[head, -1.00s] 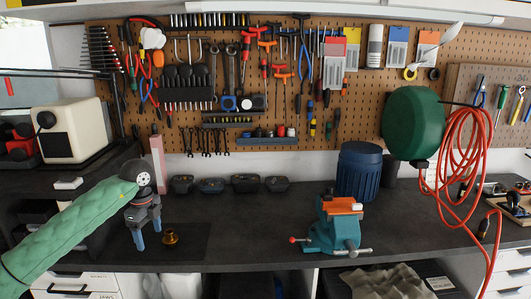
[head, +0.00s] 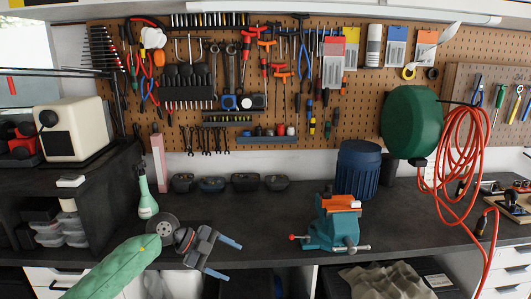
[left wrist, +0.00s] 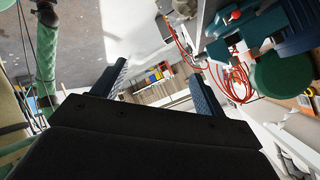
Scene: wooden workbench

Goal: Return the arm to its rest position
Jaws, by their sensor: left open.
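My left arm comes in from the lower left in the head view, in a green padded sleeve. My left gripper (head: 231,260) is at the bench's front edge, left of the vise, with its two blue fingers spread and pointing right. In the left wrist view the fingers of the left gripper (left wrist: 158,72) stand apart with nothing between them. My right gripper is in neither view. The brass-coloured piece from the earlier head view does not show now; the arm may cover it.
A teal vise (head: 338,225) stands on the dark workbench (head: 265,228) right of the gripper. A green spray bottle (head: 147,193) is behind my left arm. A blue bin (head: 357,170) and a red hose (head: 455,160) are farther right. The bench between gripper and vise is clear.

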